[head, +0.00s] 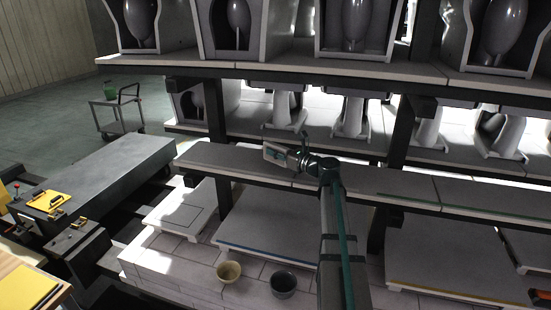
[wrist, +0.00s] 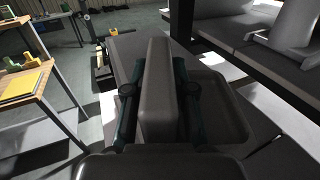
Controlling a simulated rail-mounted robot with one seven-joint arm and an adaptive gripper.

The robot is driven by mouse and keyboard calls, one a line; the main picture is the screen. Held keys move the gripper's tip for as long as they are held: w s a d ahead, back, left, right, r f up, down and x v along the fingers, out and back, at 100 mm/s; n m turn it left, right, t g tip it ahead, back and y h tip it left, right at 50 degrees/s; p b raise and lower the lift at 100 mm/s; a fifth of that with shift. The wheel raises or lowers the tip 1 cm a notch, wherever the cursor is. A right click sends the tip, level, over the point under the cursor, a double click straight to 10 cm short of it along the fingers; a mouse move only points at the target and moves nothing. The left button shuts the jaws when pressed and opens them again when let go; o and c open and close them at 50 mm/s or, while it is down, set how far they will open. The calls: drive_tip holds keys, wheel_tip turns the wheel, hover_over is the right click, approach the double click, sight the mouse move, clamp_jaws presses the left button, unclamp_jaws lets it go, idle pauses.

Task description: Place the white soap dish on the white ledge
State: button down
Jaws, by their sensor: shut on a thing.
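The white soap dish (head: 274,154) is held by my gripper (head: 290,158) above the middle shelf in the head view. It is tilted, with its recessed face partly showing. In the wrist view the dish (wrist: 158,85) looks grey in shade, with a raised block between the two fingers of my gripper (wrist: 158,98) and a shallow tray part to the right. A pale, plain-edged shelf slab (head: 222,160) lies left of and below the dish. Other slabs carry coloured edge strips, and I cannot tell for certain which is the white ledge.
Several toilet-like ceramic pieces stand on the upper shelves, with dark posts (head: 397,130) between shelves. A cream bowl (head: 229,271) and a dark bowl (head: 284,284) sit on the lower deck. A grey bench (head: 100,175) and a trolley (head: 117,112) stand left.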

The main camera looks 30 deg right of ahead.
sight(275, 160)
drive_tip(key=shift+w+d+f, duration=0.15)
drive_tip(key=shift+w+f, duration=0.1)
drive_tip(key=shift+f, duration=0.05)
drive_tip(key=shift+w+f+p, duration=0.15)
drive_tip(key=shift+f+p, duration=0.3)
drive_tip(key=shift+f, duration=1.3)
drive_tip(key=shift+f, duration=0.15)
drive_tip(key=c, duration=1)
unclamp_jaws()
drive_tip(key=shift+o, duration=0.2)
drive_tip(key=b+v, duration=0.3)
drive_tip(key=v, duration=0.9)
drive_tip(key=shift+d, duration=0.1)
